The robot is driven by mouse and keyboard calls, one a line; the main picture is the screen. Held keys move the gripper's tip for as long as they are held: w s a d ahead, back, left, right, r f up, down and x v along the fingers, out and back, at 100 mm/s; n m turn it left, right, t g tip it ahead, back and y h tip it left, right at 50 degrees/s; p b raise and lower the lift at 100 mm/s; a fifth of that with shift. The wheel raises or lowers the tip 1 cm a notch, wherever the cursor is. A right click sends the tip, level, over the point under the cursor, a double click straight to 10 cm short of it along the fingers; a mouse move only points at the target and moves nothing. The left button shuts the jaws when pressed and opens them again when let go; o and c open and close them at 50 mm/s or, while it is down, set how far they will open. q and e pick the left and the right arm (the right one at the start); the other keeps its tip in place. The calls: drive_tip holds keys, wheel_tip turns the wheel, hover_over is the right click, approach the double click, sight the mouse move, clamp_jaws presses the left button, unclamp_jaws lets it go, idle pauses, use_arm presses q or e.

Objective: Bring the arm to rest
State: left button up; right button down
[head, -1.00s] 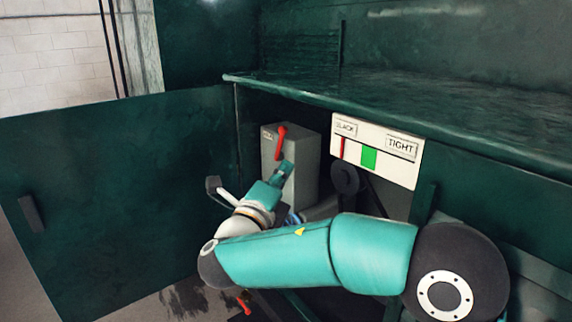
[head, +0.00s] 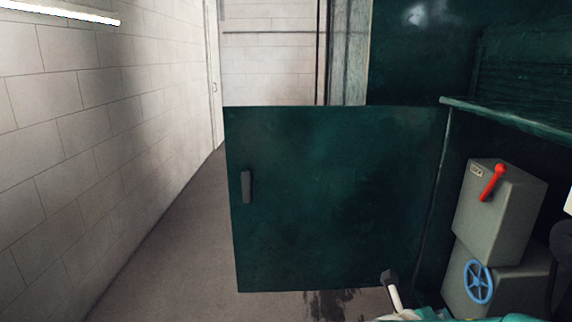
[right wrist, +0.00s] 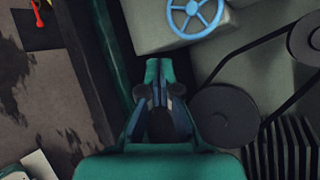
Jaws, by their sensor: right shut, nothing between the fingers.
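My right gripper (right wrist: 158,68) shows in the right wrist view, its fingertips together and empty. It is in front of the machinery, below the blue handwheel (right wrist: 195,14) in the picture and apart from it. In the head view only bits of my right arm show at the bottom edge, in front of the open cabinet; the rest is cut off. My left gripper is in neither view.
The green door (head: 335,200) stands open left of the cabinet. Inside are a grey box (head: 502,212) with a red lever (head: 493,182) and the blue handwheel (head: 478,282). Pulleys (right wrist: 224,119) with belts lie close right of the gripper. Floor left of the door is clear.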

drive_tip(key=s+a+f+m+g+y, duration=0.1)
drive_tip(key=s+f+m+g+y, duration=0.1)
drive_tip(key=f, duration=0.5)
drive_tip(key=s+a+f+m+g+y, duration=0.1)
drive_tip(key=s+f+m+g+y, duration=0.15)
drive_tip(key=f, duration=0.35)
drive_tip(key=s+a+f+m+y, duration=0.3)
drive_tip(key=s+a+f+m, duration=0.2)
drive_tip(key=f+m, duration=0.3)
drive_tip(key=s+a+f+m+g+y, duration=0.1)
drive_tip(key=s+a+f+m+y, duration=0.3)
drive_tip(key=f+m, duration=0.4)
drive_tip(key=s+a+f+m+g+y, duration=0.1)
drive_tip(key=s+a+f+m+y, duration=0.3)
drive_tip(key=m, duration=1.4)
drive_tip(key=s+a+f, duration=0.3)
drive_tip(key=f, duration=0.1)
drive_tip(key=shift+s, duration=0.35)
